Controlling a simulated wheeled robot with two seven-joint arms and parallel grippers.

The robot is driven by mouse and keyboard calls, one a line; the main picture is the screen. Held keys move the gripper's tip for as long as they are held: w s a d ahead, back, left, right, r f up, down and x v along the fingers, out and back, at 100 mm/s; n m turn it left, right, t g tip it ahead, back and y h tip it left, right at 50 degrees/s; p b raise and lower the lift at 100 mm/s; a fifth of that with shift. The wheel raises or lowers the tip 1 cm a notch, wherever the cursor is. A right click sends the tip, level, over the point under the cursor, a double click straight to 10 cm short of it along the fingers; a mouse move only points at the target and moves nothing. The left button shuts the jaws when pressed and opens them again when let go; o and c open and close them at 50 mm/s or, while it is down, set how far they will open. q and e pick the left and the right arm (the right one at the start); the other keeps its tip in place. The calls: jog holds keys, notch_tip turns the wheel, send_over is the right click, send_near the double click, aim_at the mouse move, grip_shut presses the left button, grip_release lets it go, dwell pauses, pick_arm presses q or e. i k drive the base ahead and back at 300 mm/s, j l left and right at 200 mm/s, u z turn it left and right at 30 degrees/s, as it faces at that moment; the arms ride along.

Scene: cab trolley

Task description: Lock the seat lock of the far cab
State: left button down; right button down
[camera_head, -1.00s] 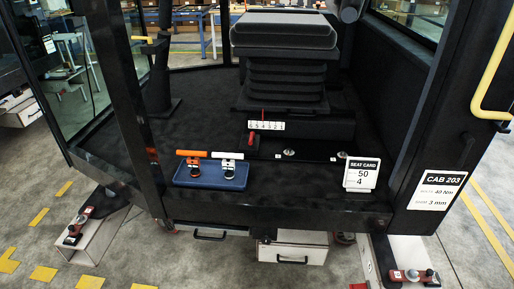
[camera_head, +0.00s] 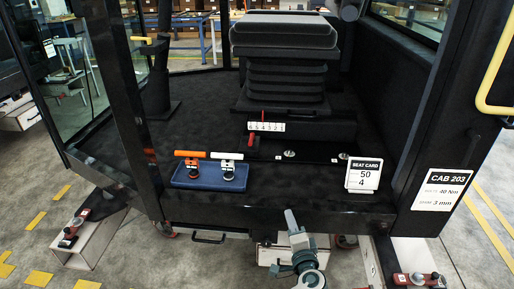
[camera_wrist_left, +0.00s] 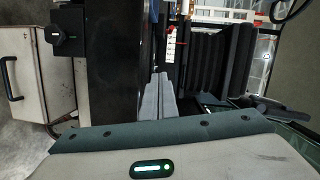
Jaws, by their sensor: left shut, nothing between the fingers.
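The black seat (camera_head: 283,35) stands on a bellows base inside the cab. In front of its base is a white number scale (camera_head: 265,126) with a red pointer above it. A small red lever (camera_head: 252,139), possibly the seat lock, stands just below the scale's left end. The scale also shows in the left wrist view (camera_wrist_left: 171,42). My left gripper (camera_head: 291,214) is at the cab's front edge, below and right of the lever and apart from it. Its grey fingers (camera_wrist_left: 156,90) are shut and empty. My right gripper is not in view.
A blue tray (camera_head: 208,177) with an orange-handled and a white-handled tool lies on the cab floor. A seat card (camera_head: 363,174) reading 50 and 4 stands at right. The CAB 203 sign (camera_head: 439,190) is on the right post. The left post (camera_head: 128,110) is an obstacle.

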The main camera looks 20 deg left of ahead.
aim_at(252, 135)
jog(key=i+j, duration=0.75)
jog(key=i, duration=0.1)
